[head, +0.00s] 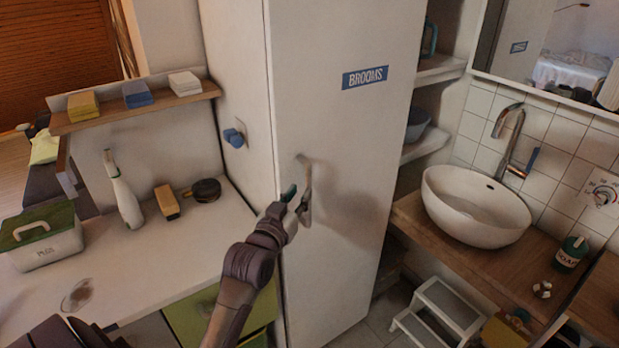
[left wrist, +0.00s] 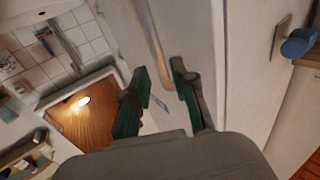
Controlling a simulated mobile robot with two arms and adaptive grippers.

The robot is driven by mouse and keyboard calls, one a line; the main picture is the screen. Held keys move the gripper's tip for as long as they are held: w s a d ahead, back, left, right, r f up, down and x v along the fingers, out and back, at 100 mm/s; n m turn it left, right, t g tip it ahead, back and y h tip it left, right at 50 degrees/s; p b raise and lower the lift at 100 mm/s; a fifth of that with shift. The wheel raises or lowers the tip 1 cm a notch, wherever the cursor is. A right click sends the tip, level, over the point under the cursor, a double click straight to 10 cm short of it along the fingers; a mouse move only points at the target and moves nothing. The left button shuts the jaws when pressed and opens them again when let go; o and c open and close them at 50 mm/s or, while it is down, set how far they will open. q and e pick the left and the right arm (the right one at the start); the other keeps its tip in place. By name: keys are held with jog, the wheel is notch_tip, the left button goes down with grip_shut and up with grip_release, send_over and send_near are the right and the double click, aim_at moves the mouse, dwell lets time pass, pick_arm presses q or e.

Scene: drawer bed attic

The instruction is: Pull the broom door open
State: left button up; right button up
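The broom door (head: 345,125) is the tall white cabinet front with a blue "BROOMS" label (head: 365,77). It looks closed. Its upright metal handle (head: 304,180) is near the door's left edge. My left gripper (head: 297,199) is at the lower part of this handle. In the left wrist view, the two green-padded fingers of the left gripper (left wrist: 160,75) are apart. The handle (left wrist: 153,40) runs down toward the gap between the fingertips; I cannot tell whether they touch it. My right gripper is not in view.
A counter (head: 150,265) with a spray bottle (head: 123,190) and a green-lidded box (head: 42,240) stands left of the cabinet. A blue hook (head: 234,138) sits on its side. A washbasin (head: 475,205) and a step stool (head: 440,312) are at right.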

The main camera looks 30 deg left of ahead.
aim_at(307, 184)
pick_arm(q)
jog(key=w, duration=0.3)
jog(key=w+a, duration=0.1)
jog(key=w, duration=0.2)
jog(key=shift+a+p, duration=0.1)
jog(key=shift+p, duration=0.3)
jog(key=shift+c, duration=0.4)
grip_shut()
